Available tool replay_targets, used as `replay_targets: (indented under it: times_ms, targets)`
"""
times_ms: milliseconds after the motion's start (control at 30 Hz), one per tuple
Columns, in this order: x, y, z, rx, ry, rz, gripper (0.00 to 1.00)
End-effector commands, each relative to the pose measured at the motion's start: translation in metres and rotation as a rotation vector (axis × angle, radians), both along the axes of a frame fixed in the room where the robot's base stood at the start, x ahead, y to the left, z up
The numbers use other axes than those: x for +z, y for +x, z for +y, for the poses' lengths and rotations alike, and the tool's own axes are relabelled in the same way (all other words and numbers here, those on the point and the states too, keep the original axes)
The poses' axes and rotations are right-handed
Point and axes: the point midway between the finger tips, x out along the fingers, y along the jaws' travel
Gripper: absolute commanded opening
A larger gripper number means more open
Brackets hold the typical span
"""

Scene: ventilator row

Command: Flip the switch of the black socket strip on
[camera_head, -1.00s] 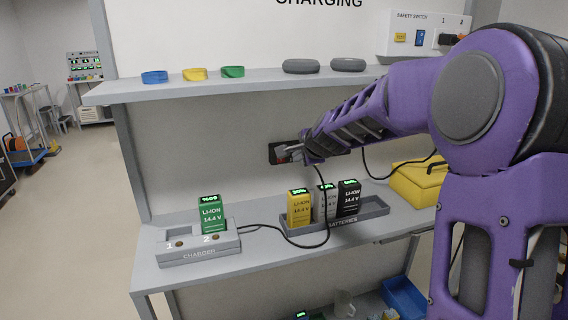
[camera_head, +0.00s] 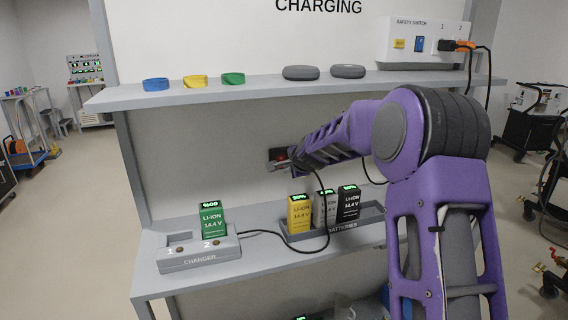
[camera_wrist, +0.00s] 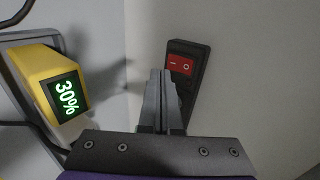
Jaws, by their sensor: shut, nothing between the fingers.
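The black socket strip (camera_head: 272,153) is on the back wall under the shelf, largely hidden behind my arm in the head view. In the wrist view the strip (camera_wrist: 201,53) shows its red rocker switch (camera_wrist: 180,65), marked with a line and a circle. My gripper (camera_wrist: 162,75) is shut and empty, its fingertips just below the switch in the picture. I cannot tell whether they touch it. In the head view my gripper (camera_head: 291,166) is in front of the strip. Which way the rocker is tilted is not clear.
A yellow battery (camera_wrist: 38,68) reading 30% is left of my gripper in the wrist view. Several batteries stand in a grey tray (camera_head: 374,211) below my arm. A charger (camera_head: 198,254) holds a green battery (camera_head: 211,219). Black cables run nearby. The shelf (camera_head: 260,83) is above.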

Motion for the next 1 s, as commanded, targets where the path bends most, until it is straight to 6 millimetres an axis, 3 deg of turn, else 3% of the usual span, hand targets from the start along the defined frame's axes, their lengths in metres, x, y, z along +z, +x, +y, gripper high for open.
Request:
replay_targets:
  times_ms: [100, 333, 1000]
  targets:
    - [-0.002, 0.018, 0.006, 0.003, 0.0, -0.001, 0.0]
    - [-0.005, 0.037, 0.01, 0.001, 0.001, -0.001, 0.0]
    - [-0.008, 0.045, 0.013, 0.001, 0.001, -0.001, 0.0]
